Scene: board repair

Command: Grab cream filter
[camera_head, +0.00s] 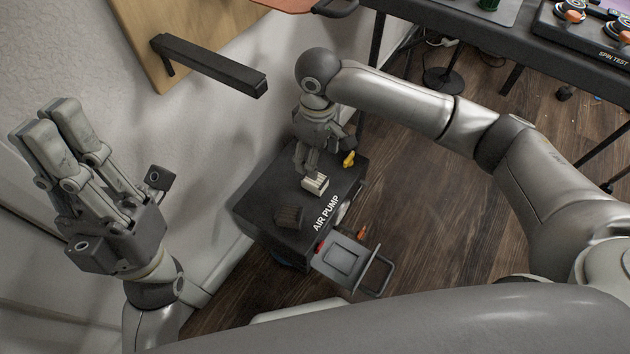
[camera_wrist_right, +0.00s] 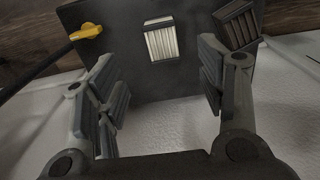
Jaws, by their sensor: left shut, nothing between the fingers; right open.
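The cream filter (camera_head: 315,185) is a small ribbed block on top of the dark air pump box (camera_head: 262,187). In the right wrist view the cream filter (camera_wrist_right: 162,42) lies beyond the fingertips, between them from side to side. My right gripper (camera_wrist_right: 160,85) is open and empty, apart from the filter. In the head view my right gripper (camera_head: 309,166) hangs over the box just behind the filter and hides part of the box top. My left gripper (camera_head: 50,122) is shut and empty, raised by the wall at the left.
A dark ribbed filter (camera_head: 289,217) sits on the box near the cream one. A yellow handle (camera_head: 349,159) is at the box's right edge. A grey hinged panel (camera_head: 345,258) sticks out in front. A black wall bar (camera_head: 210,66) juts out above.

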